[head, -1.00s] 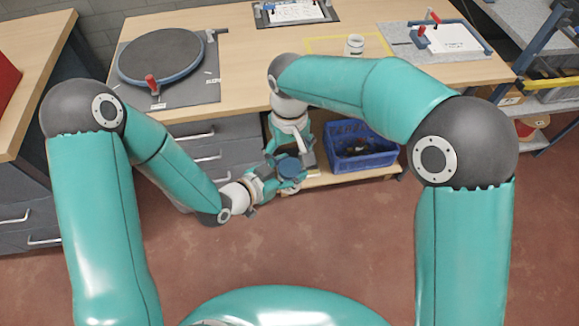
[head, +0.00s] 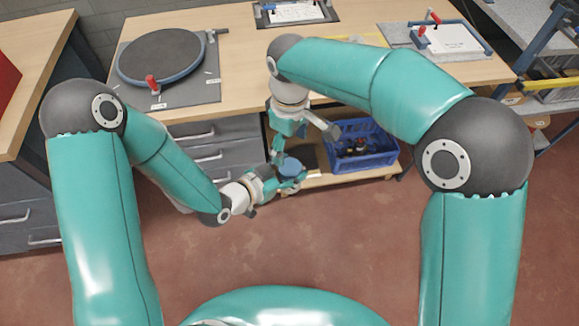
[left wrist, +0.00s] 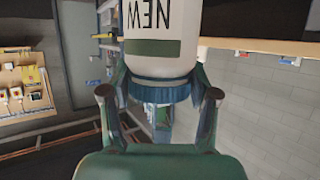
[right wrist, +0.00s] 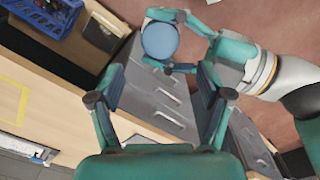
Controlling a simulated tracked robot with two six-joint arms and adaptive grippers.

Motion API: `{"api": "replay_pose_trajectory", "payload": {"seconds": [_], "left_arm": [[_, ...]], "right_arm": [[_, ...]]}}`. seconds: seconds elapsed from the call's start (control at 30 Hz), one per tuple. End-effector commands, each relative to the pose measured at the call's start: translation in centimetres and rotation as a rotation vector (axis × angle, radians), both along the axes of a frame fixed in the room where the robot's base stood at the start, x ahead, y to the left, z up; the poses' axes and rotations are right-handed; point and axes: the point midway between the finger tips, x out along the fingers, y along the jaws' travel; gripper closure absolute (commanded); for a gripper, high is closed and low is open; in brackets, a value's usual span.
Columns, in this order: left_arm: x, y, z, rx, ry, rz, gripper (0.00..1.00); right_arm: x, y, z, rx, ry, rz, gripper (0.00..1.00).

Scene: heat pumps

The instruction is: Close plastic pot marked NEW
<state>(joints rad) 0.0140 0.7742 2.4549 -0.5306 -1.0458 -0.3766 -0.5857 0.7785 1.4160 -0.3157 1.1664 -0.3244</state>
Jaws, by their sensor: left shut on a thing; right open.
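The white pot marked NEW (left wrist: 160,42) with its blue lid (left wrist: 162,92) is in my left gripper (left wrist: 160,97). In the left wrist view the label reads upside down and the fingers stand on either side of the lid end. The lid sits against the pot; I cannot tell how tight it is. From above, the lid (head: 291,167) shows as a round disc in the head view and in the right wrist view (right wrist: 160,41), with the left fingers at its sides. My right gripper (head: 305,138) is open and empty just above and behind the lid, apart from it.
A blue crate (head: 378,160) with small items stands on a low shelf behind the grippers. The wooden workbench (head: 240,60) carries a round dark turntable (head: 162,55) and a board with a white sheet (head: 447,40). Drawers (head: 212,150) are below. The red floor in front is clear.

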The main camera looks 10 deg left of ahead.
Motion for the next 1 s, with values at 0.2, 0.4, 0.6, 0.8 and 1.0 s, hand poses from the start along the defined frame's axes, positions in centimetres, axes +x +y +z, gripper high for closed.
{"api": "replay_pose_trajectory", "payload": {"seconds": [0.2,0.4,0.6,0.8,1.0], "left_arm": [[0.0,0.0,0.1,-0.001,-0.002,0.0,1.0],[0.0,0.0,0.1,-0.001,-0.002,0.0,1.0],[0.0,0.0,0.1,-0.001,-0.002,0.0,1.0],[0.0,0.0,0.1,-0.001,-0.002,0.0,1.0],[0.0,0.0,0.1,-0.001,-0.002,0.0,1.0]], "right_arm": [[0.0,0.0,-0.3,-0.001,0.0,-0.002,0.22],[-0.1,0.0,-2.3,-0.002,0.003,-0.003,0.22],[-0.1,-0.1,-5.3,-0.002,0.003,-0.003,0.22],[0.0,0.0,-7.4,0.0,0.001,-0.004,0.22],[0.0,0.0,-8.1,0.0,0.001,-0.004,0.22]]}}
